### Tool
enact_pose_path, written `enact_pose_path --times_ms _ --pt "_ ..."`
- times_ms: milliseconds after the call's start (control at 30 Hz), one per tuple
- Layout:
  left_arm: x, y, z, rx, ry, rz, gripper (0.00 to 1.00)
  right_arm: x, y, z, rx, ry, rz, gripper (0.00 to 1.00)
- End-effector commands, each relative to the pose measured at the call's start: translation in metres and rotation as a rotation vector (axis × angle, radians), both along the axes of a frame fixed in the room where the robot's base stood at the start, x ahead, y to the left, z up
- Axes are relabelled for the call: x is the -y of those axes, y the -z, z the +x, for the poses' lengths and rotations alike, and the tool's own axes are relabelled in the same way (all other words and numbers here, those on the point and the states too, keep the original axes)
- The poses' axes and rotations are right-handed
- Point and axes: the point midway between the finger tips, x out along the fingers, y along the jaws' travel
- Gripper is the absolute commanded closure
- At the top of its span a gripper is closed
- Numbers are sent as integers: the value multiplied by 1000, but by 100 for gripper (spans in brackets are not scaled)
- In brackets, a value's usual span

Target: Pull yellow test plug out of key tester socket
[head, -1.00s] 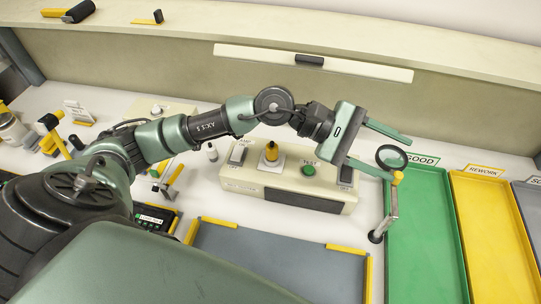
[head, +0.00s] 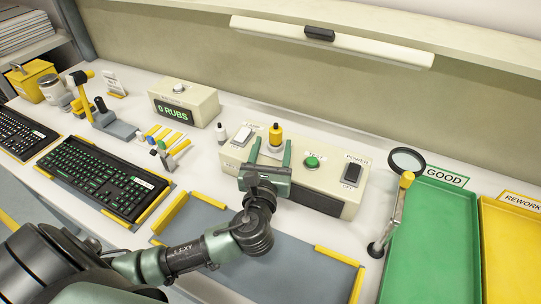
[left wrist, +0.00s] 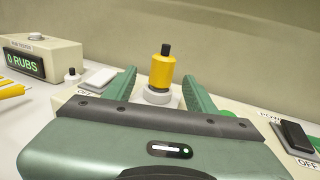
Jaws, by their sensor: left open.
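The yellow test plug (head: 276,136) with a black tip stands upright on the cream key tester (head: 323,182). In the left wrist view the plug (left wrist: 162,72) sits in a round white socket (left wrist: 160,98). My left gripper (head: 271,150) is open in front of the plug, with its fingers pointing at it. In the left wrist view the plug shows between the two green fingers (left wrist: 158,82), with a gap on each side. I cannot tell whether the fingertips reach past it. My right gripper is not in view.
The tester carries a white lamp switch (head: 243,134), a green test button (head: 312,162) and a black power switch (head: 353,173). A magnifier (head: 405,162) stands right of it, beside the green tray (head: 425,245). The "0 RUBS" box (head: 185,103) stands to the left.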

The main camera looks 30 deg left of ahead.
Motion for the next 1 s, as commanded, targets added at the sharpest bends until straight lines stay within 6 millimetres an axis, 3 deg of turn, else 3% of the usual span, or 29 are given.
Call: enact_pose_path --times_ms 133,500,867,1000 --pt "-7 -4 18 4 -1 3 44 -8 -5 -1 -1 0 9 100" --pt "-23 -3 64 5 0 2 44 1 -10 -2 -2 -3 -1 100" --pt "-25 -2 70 4 2 -1 44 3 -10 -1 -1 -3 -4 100" --pt "-25 -3 70 4 2 0 77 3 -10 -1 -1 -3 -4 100"
